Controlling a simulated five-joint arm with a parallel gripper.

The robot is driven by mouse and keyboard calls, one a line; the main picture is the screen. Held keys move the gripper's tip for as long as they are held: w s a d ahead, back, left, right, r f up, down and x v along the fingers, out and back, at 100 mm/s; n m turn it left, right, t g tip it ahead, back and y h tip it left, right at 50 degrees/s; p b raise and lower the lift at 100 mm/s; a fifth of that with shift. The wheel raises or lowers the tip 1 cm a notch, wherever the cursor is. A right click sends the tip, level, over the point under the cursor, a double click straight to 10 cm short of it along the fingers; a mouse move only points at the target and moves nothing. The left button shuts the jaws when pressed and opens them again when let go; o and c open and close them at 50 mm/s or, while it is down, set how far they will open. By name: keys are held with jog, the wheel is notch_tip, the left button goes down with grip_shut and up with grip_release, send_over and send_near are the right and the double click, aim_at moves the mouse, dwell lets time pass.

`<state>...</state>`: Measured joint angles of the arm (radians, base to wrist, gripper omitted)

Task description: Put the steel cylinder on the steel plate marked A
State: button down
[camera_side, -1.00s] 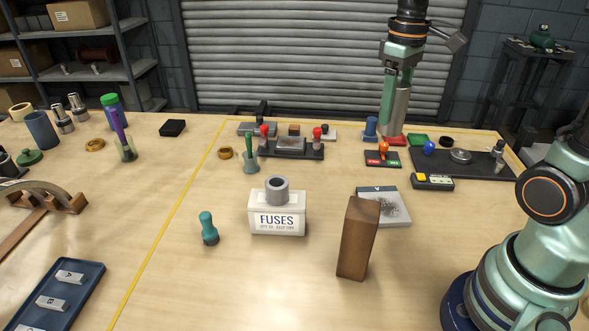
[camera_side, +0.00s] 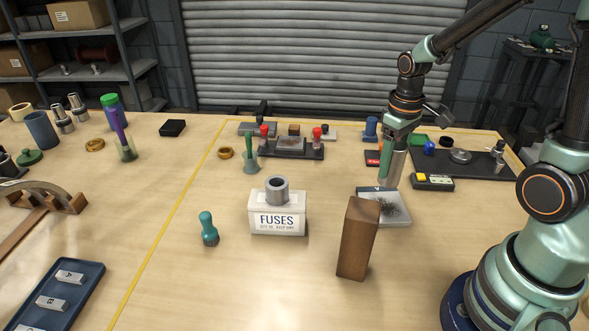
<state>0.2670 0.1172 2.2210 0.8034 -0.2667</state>
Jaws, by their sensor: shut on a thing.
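The steel cylinder (camera_side: 397,167) is a shiny upright cylinder. My gripper (camera_side: 390,150) points down and is shut on it. In the picture its lower end sits at the back edge of a pale flat box (camera_side: 392,209); I cannot tell whether it touches. The steel plate marked A (camera_side: 70,277) lies at the lower left in a dark blue tray (camera_side: 84,296). A like plate marked B (camera_side: 52,303) lies in front of it in the same tray.
A tall brown wooden block (camera_side: 357,238) stands in front of the pale box. The FUSES box (camera_side: 277,220) with a grey ring (camera_side: 277,190) on top and a teal-handled tool (camera_side: 208,228) stand between cylinder and tray. Bare table lies around the yellow line (camera_side: 165,235).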

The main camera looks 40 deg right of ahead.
aim_at(397, 144)
jog(key=shift+w+f, duration=0.1)
jog(key=shift+f, duration=3.1)
jog(key=shift+f, duration=0.1)
jog(key=shift+c, duration=0.6)
grip_release()
jog(key=shift+f, duration=0.1)
notch_tip(397, 144, up, 12)
jog(key=shift+f, duration=0.25)
jog(key=shift+a+r, duration=0.15)
jog(key=shift+r, duration=0.4)
jog(key=s+a+r+t, duration=0.3)
jog(key=a+r+t, duration=0.2)
jog(key=a+r, duration=0.3)
jog(key=shift+s+a+t, duration=0.15)
jog(key=shift+a+t, duration=0.05)
jog(key=shift+t, duration=0.1)
